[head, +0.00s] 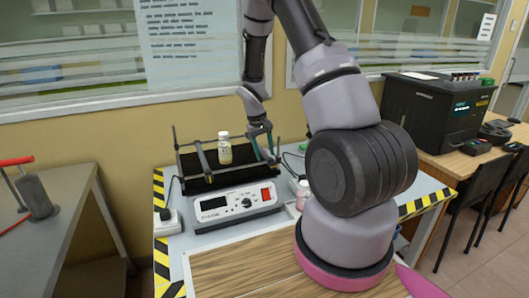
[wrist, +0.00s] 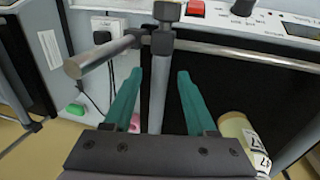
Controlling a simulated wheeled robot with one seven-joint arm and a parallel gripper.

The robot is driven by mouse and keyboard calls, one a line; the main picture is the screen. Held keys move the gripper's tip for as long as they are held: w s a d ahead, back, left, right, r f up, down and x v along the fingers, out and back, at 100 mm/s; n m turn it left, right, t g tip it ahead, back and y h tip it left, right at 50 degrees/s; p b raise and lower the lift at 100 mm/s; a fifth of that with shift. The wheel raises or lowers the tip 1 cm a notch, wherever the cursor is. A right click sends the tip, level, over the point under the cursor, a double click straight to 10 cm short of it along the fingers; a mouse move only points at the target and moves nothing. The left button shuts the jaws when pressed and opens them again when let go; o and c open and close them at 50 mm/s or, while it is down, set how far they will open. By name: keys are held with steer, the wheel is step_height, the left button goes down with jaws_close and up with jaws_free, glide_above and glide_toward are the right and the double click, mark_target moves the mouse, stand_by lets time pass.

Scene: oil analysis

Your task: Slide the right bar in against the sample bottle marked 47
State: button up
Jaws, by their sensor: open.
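The sample bottle (head: 225,152), pale yellow with a white cap, stands on the black platform of the shaker (head: 236,204). Its label reading 47 shows in the wrist view, where the bottle (wrist: 240,138) is partly hidden by my gripper. The right bar (wrist: 158,90) is a grey rod joined by a clamp to a cross rail. My gripper (wrist: 160,82) is open, with one green finger on each side of this bar. The bar stands apart from the bottle. In the head view my gripper (head: 264,148) is at the platform's right end, right of the bottle.
The left bar (head: 203,160) is just left of the bottle. The grey cross rail (wrist: 245,52) runs along the platform edge. The shaker's front panel has a red switch (head: 266,194).

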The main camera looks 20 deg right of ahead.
jaws_close()
steer(key=a, duration=1.5)
jaws_free()
step_height(320, 180, up, 11)
steer(key=a, duration=0.2)
steer(key=shift+f, duration=0.2)
